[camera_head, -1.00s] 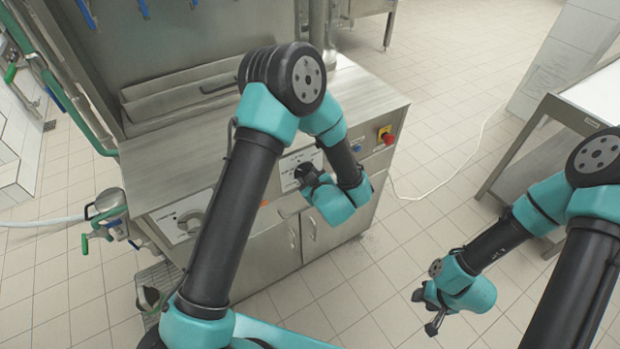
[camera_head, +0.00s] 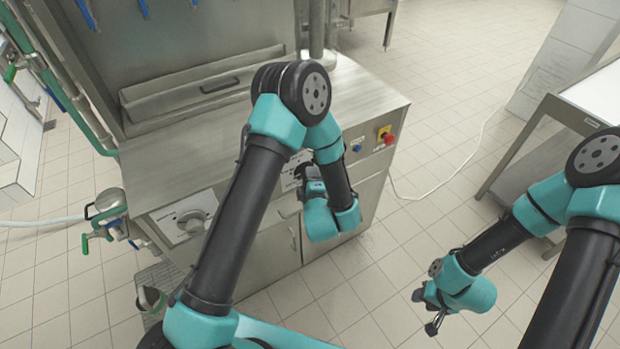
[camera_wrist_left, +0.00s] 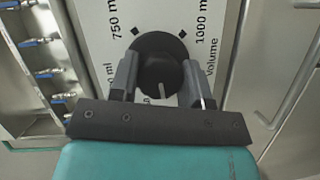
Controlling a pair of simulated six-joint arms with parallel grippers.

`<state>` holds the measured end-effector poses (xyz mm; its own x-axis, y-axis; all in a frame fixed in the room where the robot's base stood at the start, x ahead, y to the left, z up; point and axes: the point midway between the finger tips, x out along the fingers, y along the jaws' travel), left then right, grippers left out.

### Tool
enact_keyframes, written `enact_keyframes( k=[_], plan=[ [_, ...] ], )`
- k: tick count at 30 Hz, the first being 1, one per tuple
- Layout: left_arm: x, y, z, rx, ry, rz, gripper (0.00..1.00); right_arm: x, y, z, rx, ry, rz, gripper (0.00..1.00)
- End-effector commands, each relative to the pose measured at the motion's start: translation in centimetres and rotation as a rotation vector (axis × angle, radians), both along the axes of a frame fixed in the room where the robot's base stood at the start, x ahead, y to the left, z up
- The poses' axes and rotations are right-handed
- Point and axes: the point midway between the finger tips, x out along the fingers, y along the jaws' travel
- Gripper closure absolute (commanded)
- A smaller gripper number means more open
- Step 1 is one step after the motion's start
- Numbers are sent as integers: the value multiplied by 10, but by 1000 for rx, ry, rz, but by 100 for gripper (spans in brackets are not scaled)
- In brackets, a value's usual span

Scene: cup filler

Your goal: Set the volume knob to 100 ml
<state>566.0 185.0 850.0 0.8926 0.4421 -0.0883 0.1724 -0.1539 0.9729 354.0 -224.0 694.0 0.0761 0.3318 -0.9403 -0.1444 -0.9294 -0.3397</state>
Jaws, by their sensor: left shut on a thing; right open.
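The black round volume knob (camera_wrist_left: 160,62) sits on a white label panel (camera_wrist_left: 92,18) in the left wrist view. The labels 750 ml, 1000 ml and Volume are readable; another at the lower left is partly hidden. A white pointer line on the knob points toward the bottom of that picture, near the gripper base. My left gripper (camera_wrist_left: 160,78) is shut on the knob, one finger on each side. In the head view my left gripper (camera_head: 308,178) is at the machine's front, where my arm hides much of it. My right gripper (camera_head: 424,310) is open and empty above the floor.
The steel machine (camera_head: 190,160) has a second, grey knob (camera_head: 190,221) at its left and a red emergency button (camera_head: 389,139) at its right. Valves (camera_head: 108,212) stick out at the left corner. A side table (camera_head: 560,110) stands at the right.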

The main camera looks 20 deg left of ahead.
Motion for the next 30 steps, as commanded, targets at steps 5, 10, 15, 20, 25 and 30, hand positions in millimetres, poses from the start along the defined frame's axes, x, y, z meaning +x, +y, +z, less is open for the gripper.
enact_keyframes(
  k=[5, 10, 15, 20, 25, 30],
  plan=[
    [-1, 0, -1, -110, -122, 0, 80, 0, 0, 0, 0, 0, 0, 57],
    [0, 0, -1, -216, -244, 1, 80, 0, 0, 0, 0, 0, 0, 57],
    [0, 0, -1, -315, -354, 1, 80, 0, 0, 0, 0, 0, 0, 57],
    [0, 0, -1, -387, -434, 0, 80, 0, 0, 0, 0, 0, 0, 57],
    [0, 0, -1, -436, -490, 1, 80, 0, 0, 0, 0, 0, 0, 57],
    [0, 0, 0, -459, -516, 1, 80, 0, 0, 0, 0, 0, 0, 57]
  ],
)
